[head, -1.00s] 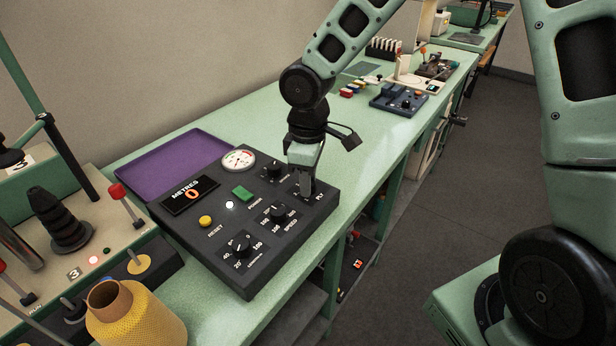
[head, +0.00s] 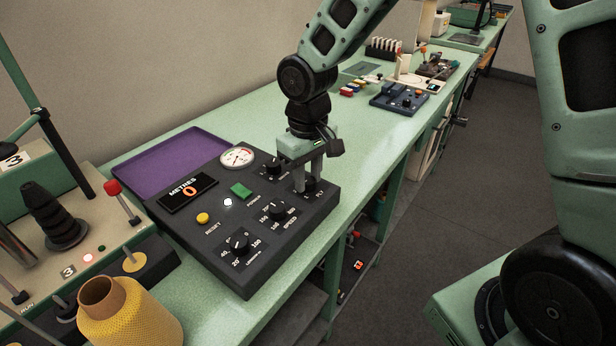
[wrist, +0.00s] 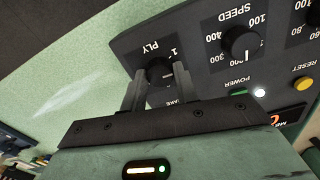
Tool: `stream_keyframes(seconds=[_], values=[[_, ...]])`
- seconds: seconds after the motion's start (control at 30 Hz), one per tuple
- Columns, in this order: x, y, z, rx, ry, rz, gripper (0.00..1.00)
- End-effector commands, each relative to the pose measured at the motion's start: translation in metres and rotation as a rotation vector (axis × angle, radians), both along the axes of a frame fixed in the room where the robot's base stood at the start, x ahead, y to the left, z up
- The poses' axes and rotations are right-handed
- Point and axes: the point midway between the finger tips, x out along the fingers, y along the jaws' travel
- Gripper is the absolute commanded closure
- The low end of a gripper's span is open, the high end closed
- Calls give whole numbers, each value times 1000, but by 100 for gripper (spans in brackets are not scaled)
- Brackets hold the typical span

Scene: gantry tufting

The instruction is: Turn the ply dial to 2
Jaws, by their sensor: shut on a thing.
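The ply dial is a small black knob at the right corner of the dark control panel (head: 205,240). In the head view the ply dial (head: 310,186) is partly covered by my fingers. My gripper (head: 307,180) points down over it, one finger on each side. In the wrist view the ply dial (wrist: 160,72) sits between the two fingertips of my gripper (wrist: 158,84), which is shut on it. The word PLY and a digit that looks like 1 show beside the knob. Its pointer and the other marks are hidden or too small to read.
The speed dial (head: 278,212), another dial (head: 239,245), a third dial (head: 271,166), a green button (head: 241,190) and a yellow reset button (head: 203,218) are close by. A purple tray (head: 170,165) lies behind the panel. A yellow yarn cone (head: 130,315) stands at front left.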

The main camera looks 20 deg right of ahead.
Motion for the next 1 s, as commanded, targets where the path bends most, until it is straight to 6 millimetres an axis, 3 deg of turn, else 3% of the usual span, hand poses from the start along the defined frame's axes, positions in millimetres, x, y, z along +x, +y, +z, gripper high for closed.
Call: stream_keyframes(seconds=[0.5, 1.0], values=[[1, 1, 1, 1, -5, -383, 93], [2, 0, 1, 2, -4, -482, 93]])
